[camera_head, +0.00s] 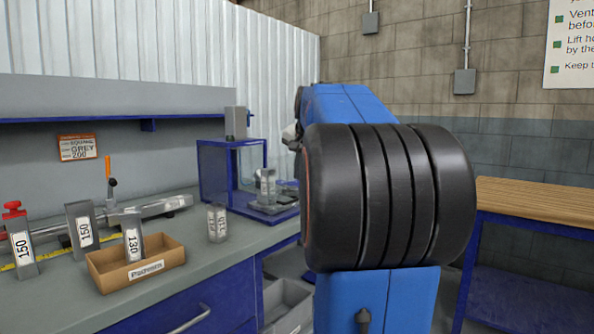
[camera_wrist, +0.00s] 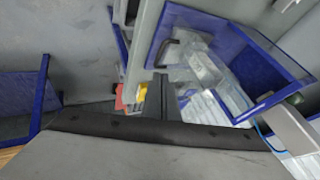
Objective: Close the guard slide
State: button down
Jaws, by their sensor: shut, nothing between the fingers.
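The guard (camera_head: 219,168) is a blue-framed box with clear panels at the far right end of the bench. Its front looks open in the head view, with a grey block inside. I cannot tell how far the slide is open. My gripper (camera_wrist: 158,82) shows as dark fingers, shut and empty, beside the guard's lower left in the wrist view.
A wooden-topped table (camera_head: 540,204) is at right.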

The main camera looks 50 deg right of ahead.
aim_at(285, 192)
jog(key=shift+w+d+f, duration=0.3)
jog(key=shift+w+f, duration=0.6)
jog(key=shift+w, duration=0.3)
jog(key=shift+w+d+f, duration=0.35)
jog(key=shift+w+f, duration=0.5)
jog(key=shift+w, duration=0.35)
jog(key=shift+w+d+f, duration=0.3)
jog(key=shift+w+f, duration=0.6)
jog(key=shift+w, duration=0.3)
jog(key=shift+w, duration=0.1)
jog(key=w+a, duration=0.1)
jog(key=w, duration=1.7)
jog(key=shift+a, duration=0.2)
jog(key=shift+r, duration=0.2)
